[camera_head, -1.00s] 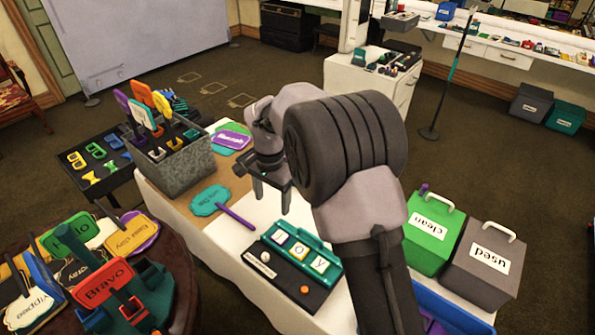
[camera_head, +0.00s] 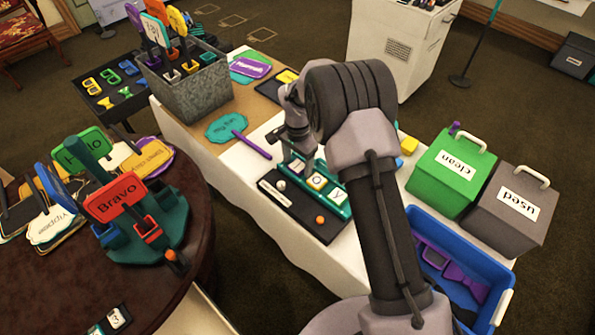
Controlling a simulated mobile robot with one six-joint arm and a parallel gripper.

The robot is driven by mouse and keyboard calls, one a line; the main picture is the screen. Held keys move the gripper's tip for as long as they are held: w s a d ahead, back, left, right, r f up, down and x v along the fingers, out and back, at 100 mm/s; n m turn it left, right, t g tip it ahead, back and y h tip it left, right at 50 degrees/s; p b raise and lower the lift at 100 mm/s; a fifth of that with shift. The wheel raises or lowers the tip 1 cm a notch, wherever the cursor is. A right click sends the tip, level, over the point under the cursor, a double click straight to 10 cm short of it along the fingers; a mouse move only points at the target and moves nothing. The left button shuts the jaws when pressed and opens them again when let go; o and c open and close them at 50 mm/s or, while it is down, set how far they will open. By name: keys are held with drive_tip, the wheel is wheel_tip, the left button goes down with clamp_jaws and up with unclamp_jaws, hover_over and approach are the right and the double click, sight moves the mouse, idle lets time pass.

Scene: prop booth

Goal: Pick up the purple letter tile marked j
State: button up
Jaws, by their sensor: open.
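A teal rack on a black board (camera_head: 274,193) holds three letter tiles in a row on the white table. The leftmost tile (camera_head: 297,168) shows some purple, but its letter is not readable and my gripper partly covers it. The middle tile, marked O (camera_head: 317,181), and the right tile, marked Y (camera_head: 337,195), stand beside it. My gripper (camera_head: 299,157) is low over the leftmost tile, pointing down, with its jaws open. The exact position of the fingertips around the tile is hard to make out.
A teal paddle sign (camera_head: 226,126) with a purple handle lies left of the rack. A grey bin (camera_head: 196,95) of signs stands behind it. Green (camera_head: 450,172) and grey (camera_head: 512,205) boxes and a blue crate (camera_head: 458,232) are at right. A round table with signs is at left.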

drive_tip(key=c, duration=1.4)
drive_tip(key=shift+c, duration=0.2)
